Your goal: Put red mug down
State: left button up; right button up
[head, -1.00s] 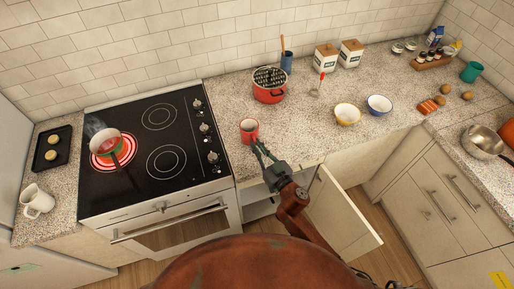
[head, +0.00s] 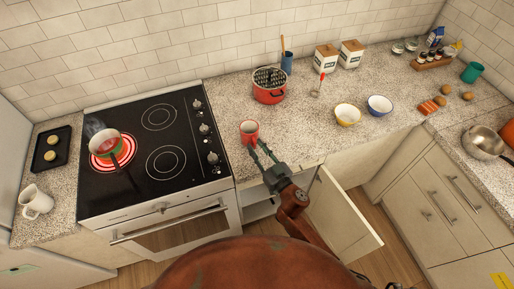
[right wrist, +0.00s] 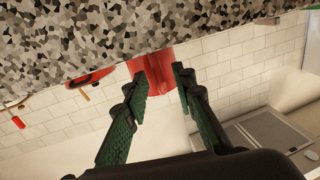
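The red mug (head: 249,132) is upright at the front of the counter (head: 226,105), just right of the stove. My right gripper (head: 256,146) comes from the front, with its fingers at the mug's near side. I cannot tell whether the mug's base touches the counter. My left gripper is not in view.
A red pot (head: 269,86) stands behind the mug. A yellow bowl (head: 347,115) and a blue bowl (head: 380,105) are to the right. A pan (head: 105,143) sits on a glowing burner. A cabinet door (head: 343,215) hangs open below the counter. Counter right of the mug is clear.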

jog(key=shift+r, duration=0.2)
jog(key=v, duration=1.2)
